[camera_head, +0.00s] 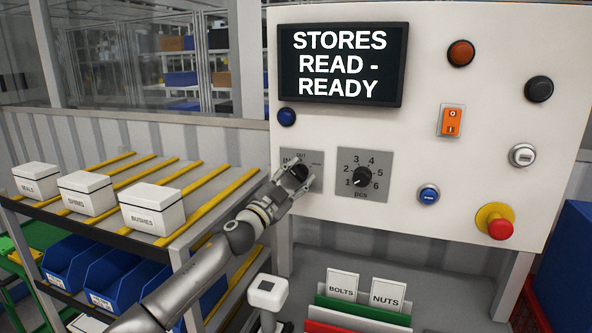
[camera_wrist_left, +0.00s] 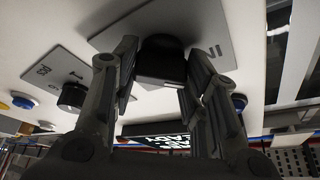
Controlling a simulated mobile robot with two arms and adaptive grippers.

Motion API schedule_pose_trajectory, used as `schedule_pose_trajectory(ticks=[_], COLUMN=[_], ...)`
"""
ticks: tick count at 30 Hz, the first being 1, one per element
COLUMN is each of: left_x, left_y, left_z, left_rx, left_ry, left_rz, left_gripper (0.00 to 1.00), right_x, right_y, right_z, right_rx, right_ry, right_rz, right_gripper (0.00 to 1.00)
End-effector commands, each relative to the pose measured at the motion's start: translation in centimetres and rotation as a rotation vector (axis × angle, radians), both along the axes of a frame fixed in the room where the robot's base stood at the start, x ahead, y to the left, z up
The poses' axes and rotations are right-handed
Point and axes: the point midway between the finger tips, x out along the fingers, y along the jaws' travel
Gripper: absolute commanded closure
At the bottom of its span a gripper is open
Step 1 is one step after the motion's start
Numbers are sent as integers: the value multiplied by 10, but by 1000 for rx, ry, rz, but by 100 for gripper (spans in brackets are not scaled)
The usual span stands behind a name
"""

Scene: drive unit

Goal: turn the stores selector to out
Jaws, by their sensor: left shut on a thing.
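The stores selector has a grey square plate (camera_head: 316,180) on the white panel, left of the pcs dial. "IN" and "OUT" marks show on the plate's upper part. My left gripper (camera_head: 297,174) reaches up to it from the lower left and is shut on the black selector knob. In the left wrist view the knob (camera_wrist_left: 161,62) sits between the two fingers of the gripper (camera_wrist_left: 160,80), in front of the plate (camera_wrist_left: 205,38). The gripper hides most of the knob in the head view, and I cannot tell which mark it points at. My right gripper is not in view.
The screen (camera_head: 342,64) reads "STORES READ - READY". The pcs dial (camera_head: 362,177) is close on the right, and a blue button (camera_head: 287,117) is just above. A red emergency button (camera_head: 499,229) is farther right. White boxes (camera_head: 152,208) stand on the shelf at left.

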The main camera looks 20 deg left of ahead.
Motion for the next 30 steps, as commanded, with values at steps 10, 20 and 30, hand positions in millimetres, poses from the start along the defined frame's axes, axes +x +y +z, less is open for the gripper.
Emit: schedule_pose_trajectory(ticks=[10,20,30], left_x=[0,0,0], left_y=[1,1,1], left_z=[8,7,3], left_rx=[327,609,786], left_ry=[-8,-17,-24], left_rz=[1,0,-1], left_gripper=[83,83,83], right_x=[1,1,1], right_y=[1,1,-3], right_z=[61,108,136], right_rx=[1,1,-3], right_ry=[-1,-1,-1], right_rz=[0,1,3], right_gripper=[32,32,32])
